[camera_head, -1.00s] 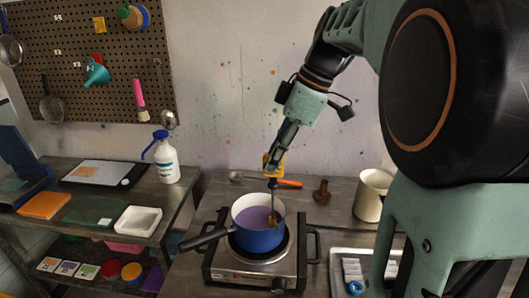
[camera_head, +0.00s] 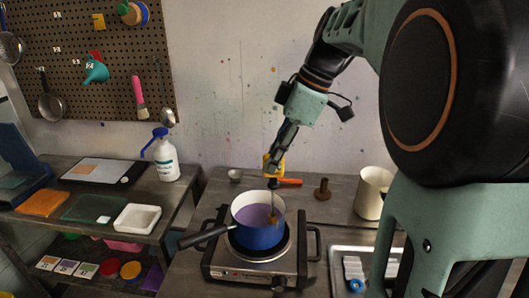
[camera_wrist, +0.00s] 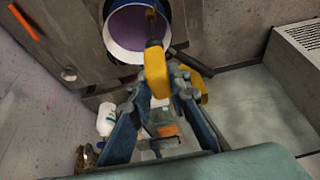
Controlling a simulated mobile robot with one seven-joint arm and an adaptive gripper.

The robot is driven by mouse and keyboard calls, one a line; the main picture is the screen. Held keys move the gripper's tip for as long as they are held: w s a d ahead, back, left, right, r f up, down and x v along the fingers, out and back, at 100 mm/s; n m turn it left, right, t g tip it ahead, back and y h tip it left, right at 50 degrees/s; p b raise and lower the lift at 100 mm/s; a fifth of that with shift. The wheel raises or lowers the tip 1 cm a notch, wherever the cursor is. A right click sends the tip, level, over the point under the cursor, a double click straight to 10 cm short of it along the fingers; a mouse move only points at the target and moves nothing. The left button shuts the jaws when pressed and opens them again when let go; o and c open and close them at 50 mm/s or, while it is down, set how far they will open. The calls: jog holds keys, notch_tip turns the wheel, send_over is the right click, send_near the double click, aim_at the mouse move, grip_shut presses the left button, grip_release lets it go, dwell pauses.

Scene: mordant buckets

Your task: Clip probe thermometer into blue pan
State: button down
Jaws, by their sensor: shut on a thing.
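The blue pan (camera_head: 258,238), white inside with purple liquid, sits on a hot plate; its dark handle points left. My gripper (camera_head: 274,166) is above the pan's back rim and shut on the yellow body of the probe thermometer (camera_wrist: 156,72). The thermometer's thin stem (camera_head: 273,203) points down into the pan, with a small brown piece low on it near the liquid. In the wrist view the pan's opening (camera_wrist: 112,40) lies beyond the yellow body. I cannot tell whether the thermometer touches the rim.
The hot plate (camera_head: 256,273) stands on a metal bench. An orange-handled tool (camera_head: 290,182), a brown pestle-like piece (camera_head: 322,190) and a cream jug (camera_head: 371,195) stand behind and right. A tray (camera_head: 352,255) lies at right. A white bottle (camera_head: 165,160) stands on the left bench.

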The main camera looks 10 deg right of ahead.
jog(key=shift+f, duration=0.15)
jog(key=shift+f+b, duration=0.45)
jog(key=shift+b, duration=0.1)
jog(key=shift+f, duration=0.15)
dwell(0.5)
jog(key=shift+f+b, duration=0.45)
jog(key=shift+b, duration=0.1)
jog(key=shift+f, duration=0.15)
jog(key=shift+f+b, duration=0.45)
jog(key=shift+b, duration=0.05)
jog(key=shift+f, duration=0.1)
dwell(0.5)
